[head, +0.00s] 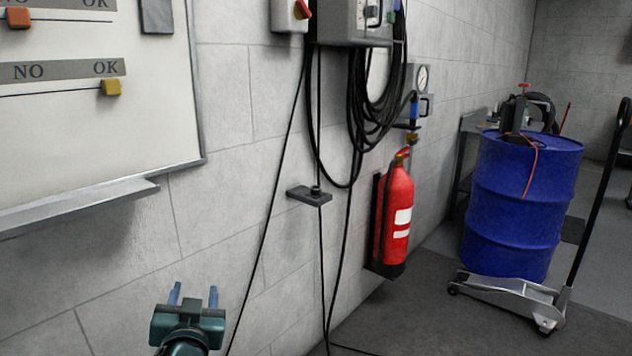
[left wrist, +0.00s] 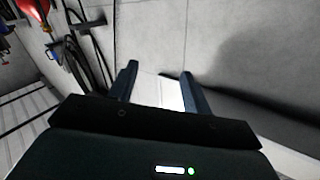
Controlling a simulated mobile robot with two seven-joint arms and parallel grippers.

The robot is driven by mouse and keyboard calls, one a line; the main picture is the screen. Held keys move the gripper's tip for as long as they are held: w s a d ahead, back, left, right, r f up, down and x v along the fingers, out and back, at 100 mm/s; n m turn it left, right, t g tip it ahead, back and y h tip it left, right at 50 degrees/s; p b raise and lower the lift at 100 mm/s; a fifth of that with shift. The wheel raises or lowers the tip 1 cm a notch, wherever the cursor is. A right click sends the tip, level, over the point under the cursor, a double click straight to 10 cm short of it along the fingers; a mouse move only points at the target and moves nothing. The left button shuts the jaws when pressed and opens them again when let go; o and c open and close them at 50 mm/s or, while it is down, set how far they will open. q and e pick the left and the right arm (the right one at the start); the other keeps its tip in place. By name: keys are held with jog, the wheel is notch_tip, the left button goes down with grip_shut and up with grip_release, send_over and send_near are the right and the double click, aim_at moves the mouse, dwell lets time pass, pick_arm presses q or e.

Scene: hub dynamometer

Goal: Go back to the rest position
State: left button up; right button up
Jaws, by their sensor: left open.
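My left gripper (head: 193,296) shows at the bottom of the head view, dark green with two blue fingers pointing up. Its fingers stand apart with nothing between them, in front of the grey block wall and below the whiteboard's tray. In the left wrist view the two fingers (left wrist: 160,85) are spread, with only wall and a pale strip behind the gap. My right gripper is in neither view.
A whiteboard (head: 120,130) with a yellow slider (head: 111,88) and an orange slider (head: 18,18) hangs at left, above its tray (head: 80,207). Black cables (head: 352,130), a red extinguisher (head: 394,215) and a blue drum (head: 520,205) on a trolley (head: 510,294) stand rightward.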

pick_arm(q)
jog(key=s+d+f+m+g+h, duration=0.2)
jog(key=s+d+f+h, duration=0.25)
jog(key=s+f, duration=0.65)
jog(key=s+d+r+g+h+p, duration=0.1)
jog(key=s+g+p, duration=0.1)
jog(key=s+p, duration=0.5)
jog(key=s+d+r+g+h+p, duration=0.2)
jog(key=s+p, duration=0.5)
jog(key=p, duration=0.3)
jog(key=shift+s+d+m, duration=0.25)
jog(key=shift+s+m, duration=0.05)
jog(key=shift+s, duration=0.05)
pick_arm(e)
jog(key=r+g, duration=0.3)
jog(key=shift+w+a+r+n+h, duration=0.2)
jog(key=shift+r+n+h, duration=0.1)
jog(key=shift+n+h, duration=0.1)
